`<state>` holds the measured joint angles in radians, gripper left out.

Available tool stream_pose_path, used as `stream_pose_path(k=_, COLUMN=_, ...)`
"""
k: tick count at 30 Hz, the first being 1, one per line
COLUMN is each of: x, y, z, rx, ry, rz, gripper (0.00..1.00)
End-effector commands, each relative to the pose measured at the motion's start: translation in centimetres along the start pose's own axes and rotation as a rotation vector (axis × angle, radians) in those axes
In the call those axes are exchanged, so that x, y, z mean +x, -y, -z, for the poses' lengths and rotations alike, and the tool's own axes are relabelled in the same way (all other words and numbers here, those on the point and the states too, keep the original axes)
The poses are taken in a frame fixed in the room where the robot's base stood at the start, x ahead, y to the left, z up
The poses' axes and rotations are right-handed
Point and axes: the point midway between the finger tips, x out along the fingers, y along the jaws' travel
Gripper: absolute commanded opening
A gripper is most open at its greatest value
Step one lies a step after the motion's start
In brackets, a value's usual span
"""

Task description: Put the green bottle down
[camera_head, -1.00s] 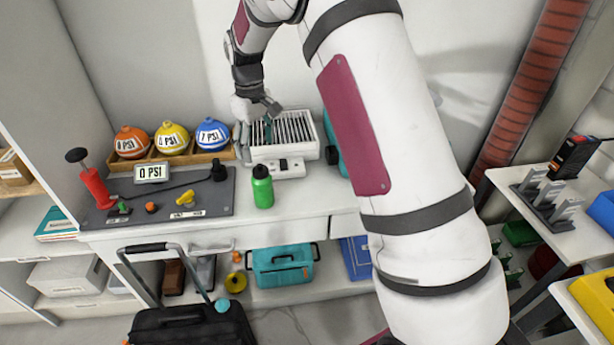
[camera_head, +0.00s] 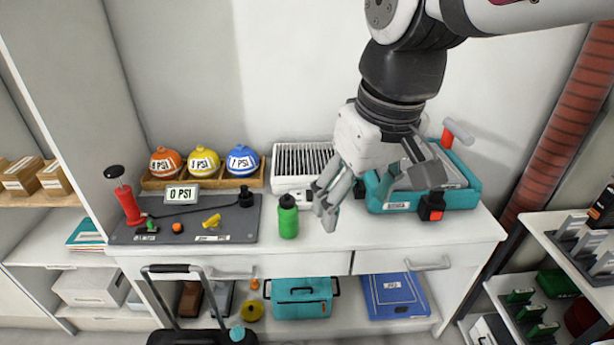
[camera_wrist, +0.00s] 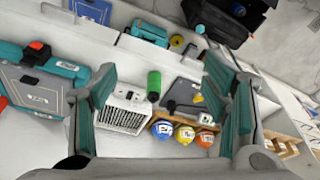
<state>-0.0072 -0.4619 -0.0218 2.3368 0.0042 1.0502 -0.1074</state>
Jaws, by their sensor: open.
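The green bottle (camera_head: 288,220) with a black cap stands upright on the white counter, in front of the white vented box. My gripper (camera_head: 328,207) is open and empty, just right of the bottle and above the counter, not touching it. In the wrist view the bottle (camera_wrist: 153,84) shows between and beyond the two spread fingers of my gripper (camera_wrist: 165,100).
A teal machine (camera_head: 425,180) stands on the counter to the right. The white vented box (camera_head: 298,165) is behind the bottle. A grey mat (camera_head: 235,222) with a red pump (camera_head: 128,203) and a tray of colored balls (camera_head: 255,180) lie left. Bare counter lies in front right.

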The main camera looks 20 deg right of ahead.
Motion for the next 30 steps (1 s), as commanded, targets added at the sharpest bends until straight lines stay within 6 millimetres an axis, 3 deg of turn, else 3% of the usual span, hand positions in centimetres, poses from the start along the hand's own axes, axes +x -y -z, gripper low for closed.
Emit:
stream_pose_path(k=3, x=0.0, y=0.4, z=-4.1, rx=0.042, ry=-0.032, rz=-0.005, gripper=0.69)
stream_pose_path(k=9, x=0.7, y=0.7, z=-8.0, rx=0.088, ry=-0.055, rz=-0.01, gripper=0.69)
stream_pose_path(k=22, x=0.7, y=0.8, z=-8.7, rx=0.097, ry=-0.061, rz=-0.01, gripper=0.69)
stream_pose_path(k=30, x=-3.1, y=0.7, z=-8.1, rx=0.092, ry=-0.122, rz=-0.02, gripper=0.69)
